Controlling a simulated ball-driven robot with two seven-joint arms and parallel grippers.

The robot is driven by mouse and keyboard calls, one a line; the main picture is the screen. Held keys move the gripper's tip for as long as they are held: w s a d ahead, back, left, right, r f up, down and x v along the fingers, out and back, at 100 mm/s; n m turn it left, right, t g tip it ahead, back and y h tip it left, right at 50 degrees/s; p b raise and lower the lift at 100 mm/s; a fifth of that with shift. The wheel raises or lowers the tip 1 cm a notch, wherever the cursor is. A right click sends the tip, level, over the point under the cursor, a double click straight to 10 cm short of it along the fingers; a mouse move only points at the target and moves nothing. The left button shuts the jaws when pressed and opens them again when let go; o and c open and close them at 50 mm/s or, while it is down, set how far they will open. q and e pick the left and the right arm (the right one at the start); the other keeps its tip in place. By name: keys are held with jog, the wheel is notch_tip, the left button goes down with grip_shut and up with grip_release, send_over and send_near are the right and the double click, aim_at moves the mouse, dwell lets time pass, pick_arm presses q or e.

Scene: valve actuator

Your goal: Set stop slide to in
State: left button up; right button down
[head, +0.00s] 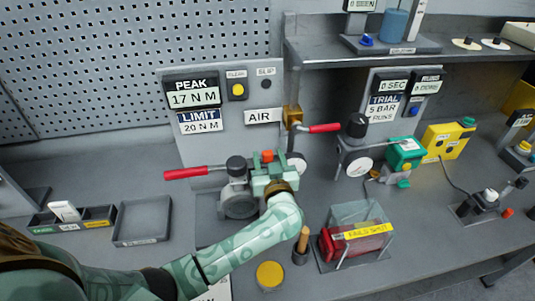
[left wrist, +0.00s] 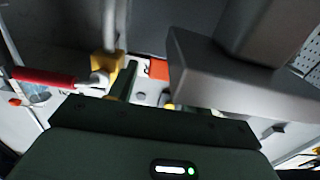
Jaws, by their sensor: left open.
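The valve rig stands in front of the grey panel in the head view. A small orange-red block (head: 267,156) shows at its top, right beside my left gripper (head: 270,176); I cannot tell for certain whether it is the stop slide. The block also shows in the left wrist view (left wrist: 158,68), just beyond the gripper body. My left gripper is open, and I see nothing held in it. Its fingers partly hide the middle of the rig. A red lever (head: 186,172) sticks out to the left of the rig. My right gripper is not in view.
A second red lever (head: 323,128) on a brass valve (head: 293,117) is close to the right of my gripper. The panel's display (head: 193,98) reads PEAK 17 N M. A clear-covered red box (head: 355,240) and a wooden-handled tool (head: 302,243) stand right of my forearm. An empty tray (head: 142,220) lies left.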

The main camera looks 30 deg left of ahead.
pick_arm(q)
jog(key=shift+x, duration=1.1)
jog(key=shift+c, duration=0.6)
grip_shut()
jog(key=p, duration=0.1)
jog(key=s+a+p, duration=0.1)
jog(key=p, duration=0.1)
jog(key=shift+a+r, duration=0.2)
jog(key=shift+r, duration=0.05)
jog(key=shift+s+a+f, duration=0.15)
jog(key=shift+s, duration=0.05)
jog(key=shift+f, duration=0.15)
jog(key=shift+o, duration=0.6)
grip_release()
